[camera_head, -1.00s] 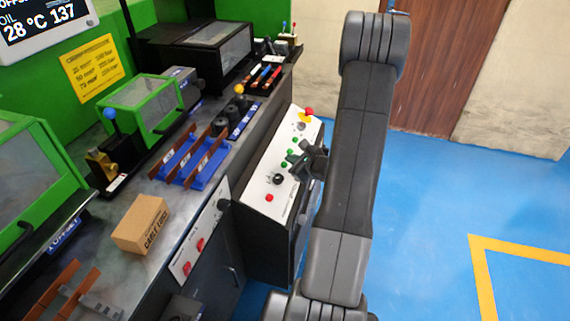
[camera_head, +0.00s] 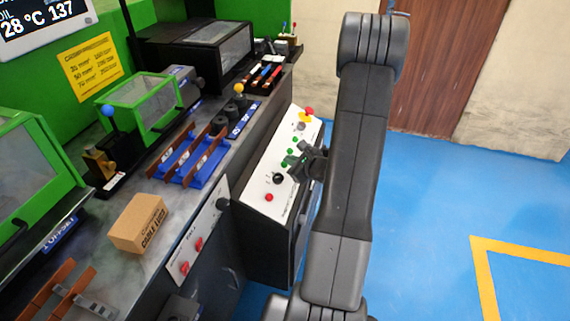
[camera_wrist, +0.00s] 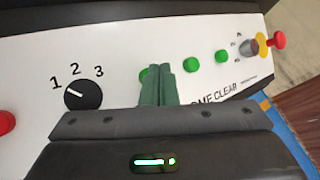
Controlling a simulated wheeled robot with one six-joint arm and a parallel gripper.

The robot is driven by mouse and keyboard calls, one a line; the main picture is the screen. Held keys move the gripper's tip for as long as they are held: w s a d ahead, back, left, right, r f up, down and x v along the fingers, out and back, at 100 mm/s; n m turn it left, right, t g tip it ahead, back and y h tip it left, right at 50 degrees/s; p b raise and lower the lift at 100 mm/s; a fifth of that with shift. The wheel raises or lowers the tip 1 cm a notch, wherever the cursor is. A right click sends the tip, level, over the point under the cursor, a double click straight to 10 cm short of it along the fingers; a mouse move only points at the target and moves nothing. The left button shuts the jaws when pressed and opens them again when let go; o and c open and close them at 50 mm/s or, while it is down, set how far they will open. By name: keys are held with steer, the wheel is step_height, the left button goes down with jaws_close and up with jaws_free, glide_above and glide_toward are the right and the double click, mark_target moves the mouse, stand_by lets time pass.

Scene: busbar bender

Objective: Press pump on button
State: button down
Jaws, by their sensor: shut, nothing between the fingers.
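The white control panel (camera_head: 262,181) on the front of the machine carries several buttons. In the wrist view it has a black rotary knob (camera_wrist: 84,94) marked 1, 2, 3, green buttons (camera_wrist: 192,65) and (camera_wrist: 222,56), a red button (camera_wrist: 5,122) at the left and a red emergency button (camera_wrist: 278,40) on yellow. Another green button (camera_wrist: 144,74) is partly hidden behind my fingertips. My gripper (camera_wrist: 157,78) is shut and empty, its fingers pointing at the panel over that button. I cannot tell whether they touch it. In the head view my gripper (camera_head: 298,160) is at the panel.
A cardboard box (camera_head: 138,223) labelled cable lugs sits on the bench. Blue racks (camera_head: 190,160) and a green-framed guard (camera_head: 142,105) stand behind. A lower white panel with red knobs (camera_head: 184,267) is at left. Blue floor at right is open.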

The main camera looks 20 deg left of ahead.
steer(key=shift+a+f+b, duration=0.2)
steer(key=shift+f+b, duration=0.25)
steer(key=shift+b, duration=0.1)
stand_by(0.4)
steer(key=shift+r, duration=0.1)
steer(key=shift+d+r+p, duration=0.4)
steer(key=shift+r+p, duration=0.1)
steer(key=shift+r, duration=0.3)
steer(key=shift+d+r+p, duration=0.4)
steer(key=shift+r+p, duration=0.1)
steer(key=shift+r, duration=0.25)
steer(key=shift+d+r+p, duration=0.35)
steer(key=shift+r+p, duration=0.15)
steer(key=shift+r, duration=0.25)
steer(key=shift+d+r+p, duration=0.4)
steer(key=shift+r+p, duration=0.1)
steer(key=shift+r, duration=0.25)
